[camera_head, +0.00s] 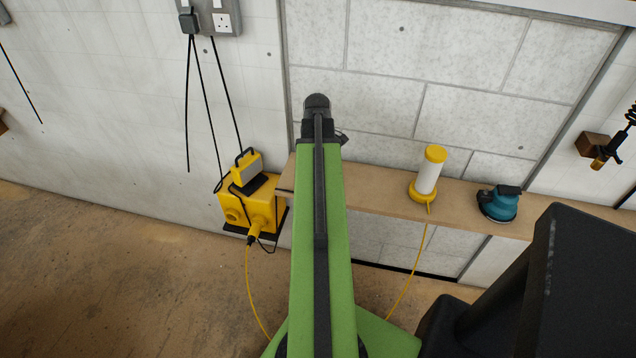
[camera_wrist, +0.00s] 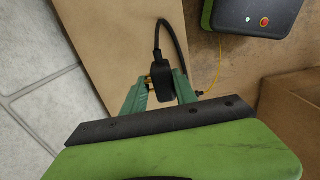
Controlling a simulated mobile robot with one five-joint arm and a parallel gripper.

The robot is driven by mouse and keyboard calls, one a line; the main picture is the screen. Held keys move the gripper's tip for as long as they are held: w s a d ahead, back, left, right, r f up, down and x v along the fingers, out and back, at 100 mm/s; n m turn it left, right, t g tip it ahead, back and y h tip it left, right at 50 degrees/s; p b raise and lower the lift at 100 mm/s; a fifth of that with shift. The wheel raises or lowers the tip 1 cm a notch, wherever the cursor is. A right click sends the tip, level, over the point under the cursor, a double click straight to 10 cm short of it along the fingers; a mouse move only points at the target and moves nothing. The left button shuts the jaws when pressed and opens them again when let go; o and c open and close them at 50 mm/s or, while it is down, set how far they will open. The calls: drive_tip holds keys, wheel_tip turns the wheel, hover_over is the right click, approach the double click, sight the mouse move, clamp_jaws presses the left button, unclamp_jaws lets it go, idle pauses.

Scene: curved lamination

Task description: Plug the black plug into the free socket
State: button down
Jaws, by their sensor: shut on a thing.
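In the wrist view, my gripper (camera_wrist: 160,80) has its green fingers on either side of a black plug (camera_wrist: 169,83) and is shut on it. A black cable curves up from the plug, and small brass-coloured parts show at its left side. In the head view, my arm hides the gripper and most or all of the held plug. A grey socket plate (camera_head: 207,32) is on the wall at the upper left, left of my arm. Its right socket (camera_head: 222,21) has a bare white face. Another black plug (camera_head: 188,22) sits at its left side.
A wooden shelf (camera_head: 380,188) runs along the wall, with a yellow-and-white lamp (camera_head: 428,173) and a teal sander (camera_head: 499,203) on it. A yellow box (camera_head: 252,212) stands left of my arm. Black cables hang below the socket plate.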

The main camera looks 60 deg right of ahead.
drive_tip(key=shift+f+b, duration=2.05)
drive_tip(key=c, duration=1)
unclamp_jaws()
drive_tip(key=shift+r, duration=0.1)
drive_tip(key=shift+o, duration=0.2)
wheel_tip(320, 180, up, 18)
drive_tip(key=w+p, duration=0.1)
drive_tip(key=p, duration=1.6)
drive_tip(key=shift+a+f+p, duration=0.25)
drive_tip(key=shift+p, duration=0.1)
